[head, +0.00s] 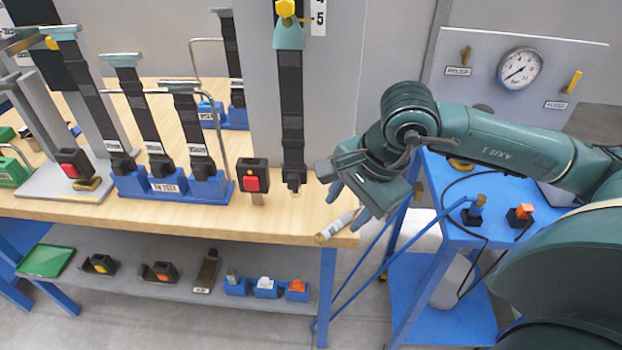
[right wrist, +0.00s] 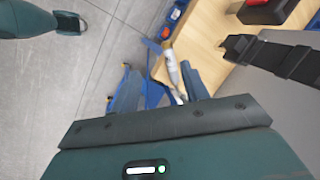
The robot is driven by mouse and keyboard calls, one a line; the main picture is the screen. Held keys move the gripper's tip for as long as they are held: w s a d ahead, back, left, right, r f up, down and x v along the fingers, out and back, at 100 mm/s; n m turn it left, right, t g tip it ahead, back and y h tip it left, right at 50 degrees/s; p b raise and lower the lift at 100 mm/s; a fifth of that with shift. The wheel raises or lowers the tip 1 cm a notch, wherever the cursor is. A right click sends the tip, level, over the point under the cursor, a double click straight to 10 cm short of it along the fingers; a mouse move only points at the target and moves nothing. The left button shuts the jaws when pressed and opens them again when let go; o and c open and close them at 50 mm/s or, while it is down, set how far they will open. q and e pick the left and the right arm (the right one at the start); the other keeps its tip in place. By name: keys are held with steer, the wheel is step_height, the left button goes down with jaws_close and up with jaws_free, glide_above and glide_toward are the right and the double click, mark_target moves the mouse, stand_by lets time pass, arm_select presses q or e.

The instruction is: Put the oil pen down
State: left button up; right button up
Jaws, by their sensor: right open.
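The oil pen (head: 337,228) is a slim white cylinder with a brassy end. It lies at the front right corner of the wooden bench top (head: 225,214), its brassy end towards the front edge. It also shows in the right wrist view (right wrist: 171,66), close to the bench edge. My right gripper (head: 351,204) is open above that corner, its blue fingers apart, with the pen just below and between them. In the right wrist view the fingers (right wrist: 160,88) stand wide of the pen. Whether the pen touches the wood along its whole length I cannot tell.
A red-button box (head: 253,178) and a black upright strap (head: 292,120) stand left of the gripper. A blue cart (head: 452,200) stands to the right, past a gap. Blue holders (head: 165,186) fill the bench's middle. A lower shelf (head: 130,283) holds small parts.

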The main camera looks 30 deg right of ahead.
mark_target(329, 229)
steer(key=shift+w+d+r+h, duration=0.25)
steer(key=shift+w+d, duration=0.1)
steer(key=shift+d, duration=0.1)
steer(key=shift+w+d+r+h, duration=0.2)
steer(key=shift+w+d+h, duration=0.1)
steer(key=shift+d, duration=0.1)
steer(key=x, duration=0.4)
steer(key=p+x, duration=0.1)
steer(key=x, duration=0.8)
steer(key=shift+w+a, duration=0.1)
steer(key=shift+w, duration=0.15)
steer(key=shift+c, duration=0.4)
steer(key=shift+r+t, duration=0.1)
steer(key=shift+t, duration=0.2)
steer(key=c, duration=0.7)
steer(key=shift+w, duration=0.1)
jaws_close()
